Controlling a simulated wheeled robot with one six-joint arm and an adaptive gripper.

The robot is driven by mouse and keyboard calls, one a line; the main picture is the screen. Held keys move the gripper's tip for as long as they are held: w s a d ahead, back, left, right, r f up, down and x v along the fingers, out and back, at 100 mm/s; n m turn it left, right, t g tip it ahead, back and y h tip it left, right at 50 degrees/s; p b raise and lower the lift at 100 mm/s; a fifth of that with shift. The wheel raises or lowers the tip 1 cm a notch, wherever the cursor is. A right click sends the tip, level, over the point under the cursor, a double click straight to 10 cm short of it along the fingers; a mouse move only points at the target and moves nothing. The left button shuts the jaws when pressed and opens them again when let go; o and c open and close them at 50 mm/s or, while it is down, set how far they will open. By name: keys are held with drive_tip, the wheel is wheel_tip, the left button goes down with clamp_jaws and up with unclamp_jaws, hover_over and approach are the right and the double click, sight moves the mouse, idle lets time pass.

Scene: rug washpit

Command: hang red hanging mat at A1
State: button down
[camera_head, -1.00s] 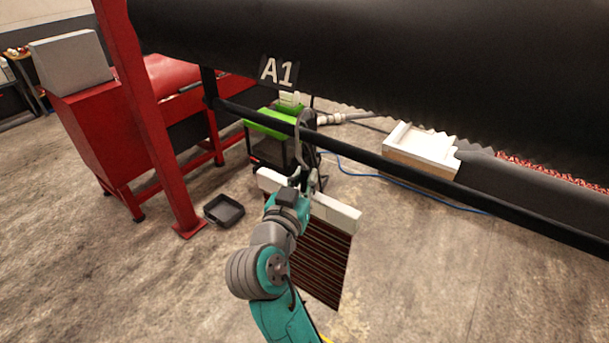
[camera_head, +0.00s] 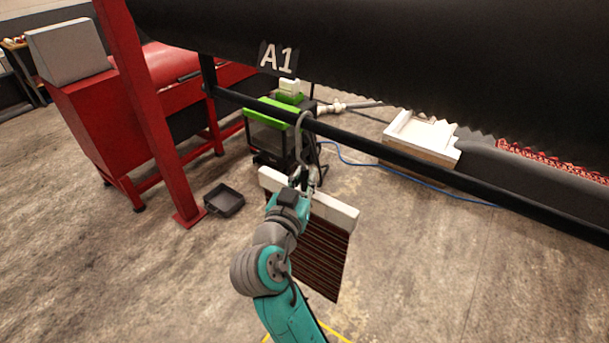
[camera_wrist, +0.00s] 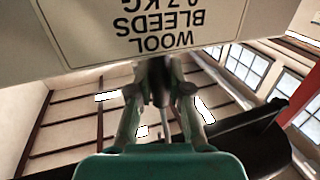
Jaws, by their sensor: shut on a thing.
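My gripper (camera_head: 304,178) is shut on the stem of a grey metal hook (camera_head: 300,146) above the mat's white header bar (camera_head: 335,210). The hanging mat (camera_head: 322,255), dark red-brown with thin stripes, hangs below, partly hidden behind my arm. The hook's curved top overlaps the black rail (camera_head: 400,160) under the A1 sign (camera_head: 276,58); I cannot tell whether it is over the rail or just in front. In the wrist view, my gripper (camera_wrist: 158,78) is close to a white label (camera_wrist: 150,25) reading "WOOL BLEEDS", upside down.
A large black roller (camera_head: 380,55) spans above the rail. A red post (camera_head: 150,120) and red machine (camera_head: 80,115) stand left. A green-and-black machine (camera_head: 268,135) is behind the hook.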

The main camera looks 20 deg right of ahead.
drive_tip(key=c, duration=1)
unclamp_jaws()
drive_tip(key=v, duration=1.2)
drive_tip(key=shift+d, duration=0.1)
